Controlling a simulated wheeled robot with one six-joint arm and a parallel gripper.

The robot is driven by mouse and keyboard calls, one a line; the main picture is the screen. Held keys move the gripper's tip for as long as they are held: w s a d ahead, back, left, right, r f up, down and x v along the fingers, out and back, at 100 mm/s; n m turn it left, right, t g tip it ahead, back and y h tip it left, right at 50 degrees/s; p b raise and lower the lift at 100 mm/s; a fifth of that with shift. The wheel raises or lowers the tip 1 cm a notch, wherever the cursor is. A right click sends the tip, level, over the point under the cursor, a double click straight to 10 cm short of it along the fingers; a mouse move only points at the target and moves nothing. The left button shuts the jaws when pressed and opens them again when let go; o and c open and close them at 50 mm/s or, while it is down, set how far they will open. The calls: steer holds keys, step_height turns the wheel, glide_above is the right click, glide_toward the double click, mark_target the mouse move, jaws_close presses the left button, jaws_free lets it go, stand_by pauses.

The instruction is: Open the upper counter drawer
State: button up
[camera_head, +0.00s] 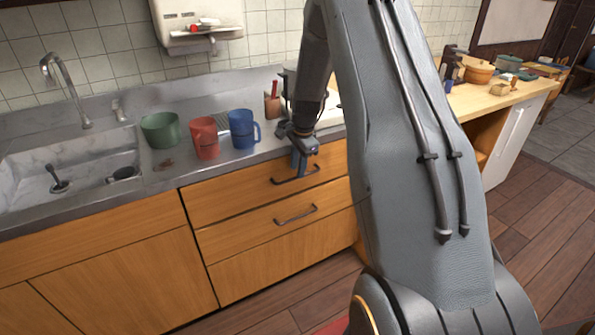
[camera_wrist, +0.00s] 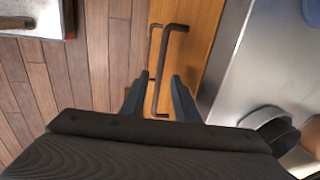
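The upper counter drawer (camera_head: 230,196) has a wooden front and sits just under the grey counter edge, its front flush with the cabinet. Its dark bar handle (camera_head: 296,178) shows partly past my gripper (camera_head: 301,161), which is at the handle from above. In the wrist view, the handle (camera_wrist: 168,72) runs lengthwise and its near end lies between the two fingers of my gripper (camera_wrist: 160,97). The fingers are apart, with visible gaps on both sides of the bar. The finger tips' exact depth relative to the bar is hard to tell.
A lower drawer (camera_head: 240,234) with its own handle is beneath. Green (camera_head: 160,130), red (camera_head: 205,138) and blue (camera_head: 243,129) mugs stand on the counter (camera_head: 120,205) near its edge. A sink (camera_head: 75,165) is at left. Wooden floor (camera_wrist: 95,60) in front of the drawers looks clear.

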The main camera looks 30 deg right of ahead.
steer(key=shift+w+f, duration=0.25)
steer(key=shift+f, duration=1)
jaws_close()
